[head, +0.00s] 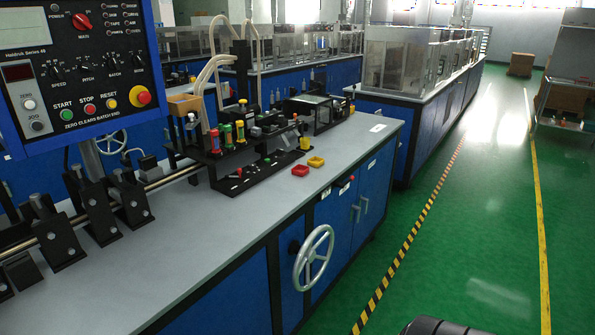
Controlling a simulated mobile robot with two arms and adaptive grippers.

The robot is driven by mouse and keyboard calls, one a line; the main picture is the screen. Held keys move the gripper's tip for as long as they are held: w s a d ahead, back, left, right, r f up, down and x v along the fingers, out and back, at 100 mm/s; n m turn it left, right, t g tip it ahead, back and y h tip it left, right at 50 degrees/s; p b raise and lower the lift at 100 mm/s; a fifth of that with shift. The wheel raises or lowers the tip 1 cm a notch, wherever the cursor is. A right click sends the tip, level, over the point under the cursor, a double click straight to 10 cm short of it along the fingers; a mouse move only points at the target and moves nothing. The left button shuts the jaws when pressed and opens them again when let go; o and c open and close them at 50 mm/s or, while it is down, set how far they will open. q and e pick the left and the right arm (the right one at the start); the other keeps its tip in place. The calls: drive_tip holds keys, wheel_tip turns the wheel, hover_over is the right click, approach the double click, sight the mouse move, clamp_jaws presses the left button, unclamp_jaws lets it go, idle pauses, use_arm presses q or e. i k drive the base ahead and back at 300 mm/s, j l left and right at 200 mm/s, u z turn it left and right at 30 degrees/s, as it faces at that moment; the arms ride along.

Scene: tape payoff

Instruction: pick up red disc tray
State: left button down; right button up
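A small red tray (300,170) sits on the grey bench top (200,238) near its front edge, right of the middle of the machine. I cannot make out whether a disc lies in it. A similar yellow tray (316,161) sits just behind it and to the right, close beside it. Neither of my grippers shows in the head view.
A black machine base (245,178) with coloured parts stands behind the trays. A control panel (80,70) rises at the left. A silver handwheel (314,258) sticks out from the blue cabinet front. The green floor (475,220) to the right is largely clear.

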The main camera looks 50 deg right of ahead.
sight(300, 170)
drive_tip(key=z, duration=1.7)
